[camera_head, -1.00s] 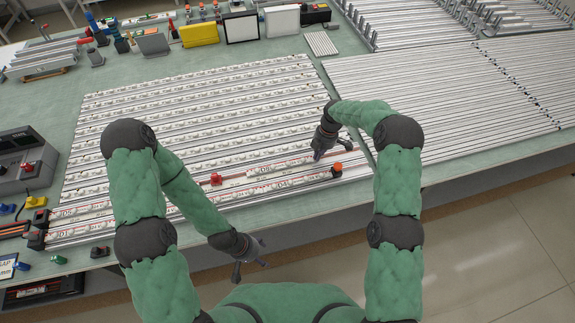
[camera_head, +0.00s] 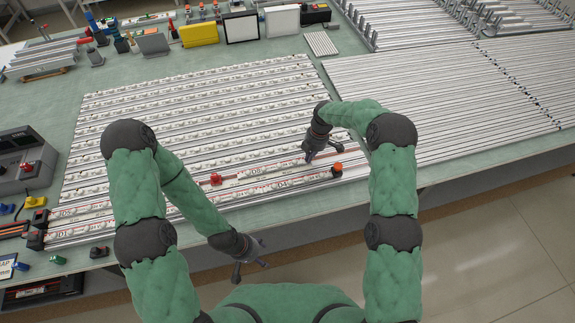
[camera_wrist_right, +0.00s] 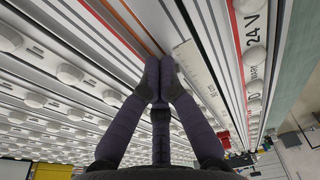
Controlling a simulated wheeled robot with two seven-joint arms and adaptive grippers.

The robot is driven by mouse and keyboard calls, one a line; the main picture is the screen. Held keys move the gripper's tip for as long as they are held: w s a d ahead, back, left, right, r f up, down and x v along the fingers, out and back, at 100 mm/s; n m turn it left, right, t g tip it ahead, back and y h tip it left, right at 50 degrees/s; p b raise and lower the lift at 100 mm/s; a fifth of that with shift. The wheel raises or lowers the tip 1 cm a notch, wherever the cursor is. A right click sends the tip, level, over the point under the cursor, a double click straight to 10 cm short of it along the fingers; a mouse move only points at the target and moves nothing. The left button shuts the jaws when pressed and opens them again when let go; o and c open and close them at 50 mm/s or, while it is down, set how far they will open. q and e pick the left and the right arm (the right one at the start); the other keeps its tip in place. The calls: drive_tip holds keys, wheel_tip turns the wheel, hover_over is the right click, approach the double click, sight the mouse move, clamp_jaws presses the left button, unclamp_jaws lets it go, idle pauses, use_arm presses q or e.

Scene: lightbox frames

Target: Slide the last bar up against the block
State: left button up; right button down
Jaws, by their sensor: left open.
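A small red block (camera_head: 215,179) stands on the front part of the rack of rails. A white bar with red lettering (camera_head: 262,172) lies in the same row, to the right of the block. I cannot tell whether its left end touches the block. My right gripper (camera_head: 309,159) is at the bar's right end. In the right wrist view its fingertips (camera_wrist_right: 159,82) are together, with nothing seen between them, close beside a white bar's end (camera_wrist_right: 192,66). Contact is hard to judge. My left gripper (camera_head: 250,267) is open and empty, low in front of the table edge.
An orange-red knob on a dark base (camera_head: 337,170) stands just right of the front row. Rows of filled rails (camera_head: 200,110) lie behind, and bare rails (camera_head: 440,95) cover the right side. A grey control box (camera_head: 25,160) stands at the left.

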sight(283, 164)
drive_tip(key=shift+s+a+b, duration=0.2)
drive_tip(key=shift+s+a, duration=0.2)
drive_tip(key=shift+a, duration=1.1)
drive_tip(key=shift+s+a+b, duration=0.25)
drive_tip(key=shift+s+a, duration=0.15)
drive_tip(key=shift+a, duration=1.1)
drive_tip(key=shift+s+a+b, duration=0.2)
drive_tip(key=shift+s+a, duration=0.2)
drive_tip(key=shift+a, duration=1.1)
drive_tip(key=shift+s+a, duration=0.15)
drive_tip(key=shift+a, duration=0.35)
drive_tip(key=shift+d+r, duration=0.1)
drive_tip(key=shift+r, duration=0.05)
drive_tip(key=shift+w+d+r+p, duration=0.2)
drive_tip(key=shift+d+r+p, duration=0.1)
drive_tip(key=shift+d+r, duration=0.55)
drive_tip(key=shift+w+d+r+p, duration=0.25)
drive_tip(key=shift+d+r, duration=0.3)
drive_tip(key=shift+r, duration=0.5)
